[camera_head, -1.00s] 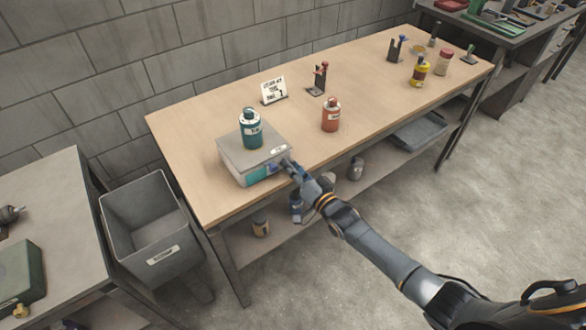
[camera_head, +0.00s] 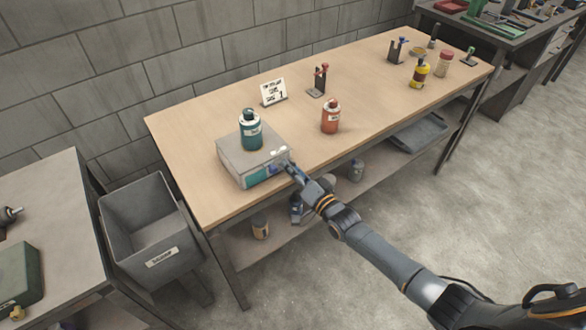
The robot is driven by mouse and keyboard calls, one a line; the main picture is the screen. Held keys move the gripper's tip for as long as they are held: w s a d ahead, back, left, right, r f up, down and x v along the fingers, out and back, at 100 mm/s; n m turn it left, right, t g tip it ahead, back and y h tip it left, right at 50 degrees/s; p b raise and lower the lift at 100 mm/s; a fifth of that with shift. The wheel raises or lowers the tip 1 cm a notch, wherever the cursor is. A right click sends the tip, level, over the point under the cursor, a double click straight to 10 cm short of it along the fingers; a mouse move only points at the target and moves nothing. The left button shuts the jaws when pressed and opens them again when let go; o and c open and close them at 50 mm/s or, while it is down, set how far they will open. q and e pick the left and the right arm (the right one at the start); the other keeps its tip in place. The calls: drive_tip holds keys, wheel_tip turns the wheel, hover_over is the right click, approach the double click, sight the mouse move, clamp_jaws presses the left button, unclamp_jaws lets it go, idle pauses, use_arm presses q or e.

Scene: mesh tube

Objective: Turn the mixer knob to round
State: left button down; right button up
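The mixer (camera_head: 236,163) is a grey box near the left front of the wooden table, with a teal panel on its front face. A teal bottle (camera_head: 251,133) stands upright on top of it. My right gripper (camera_head: 288,166) is at the right end of the mixer's front face, where a small blue part shows. The knob itself is too small and too covered by the gripper to make out, and I cannot tell whether the fingers are touching it or closed. My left gripper is not in view.
A red bottle (camera_head: 330,117) stands right of the mixer. A small sign (camera_head: 273,92) and a tool holder (camera_head: 318,81) stand behind. A yellow bottle (camera_head: 418,73) is far right. A grey bin (camera_head: 150,215) is left of the table (camera_head: 375,90).

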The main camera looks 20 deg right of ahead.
drive_tip(key=shift+o, duration=0.5)
drive_tip(key=v, duration=1.2)
drive_tip(key=s+d+f+n+g+h, duration=0.2)
drive_tip(key=s+f+g, duration=0.3)
drive_tip(key=f, duration=0.8)
drive_tip(key=s+d+f+n+g+h, duration=0.1)
drive_tip(key=s+d+f+g+h, duration=0.15)
drive_tip(key=s+f, duration=0.8)
drive_tip(key=s+f+n+g, duration=0.2)
drive_tip(key=s+f, duration=0.4)
drive_tip(key=s, duration=0.3)
drive_tip(key=s+f+n+g+h, duration=0.1)
drive_tip(key=s+f+g, duration=0.2)
drive_tip(key=s+f, duration=0.4)
drive_tip(key=s+a+f+n+g, duration=0.1)
drive_tip(key=s+f, duration=0.5)
drive_tip(key=s, duration=0.6)
drive_tip(key=shift+s+f+n+g+h, duration=0.4)
drive_tip(key=shift+n+g, duration=0.4)
drive_tip(key=shift+g, duration=0.45)
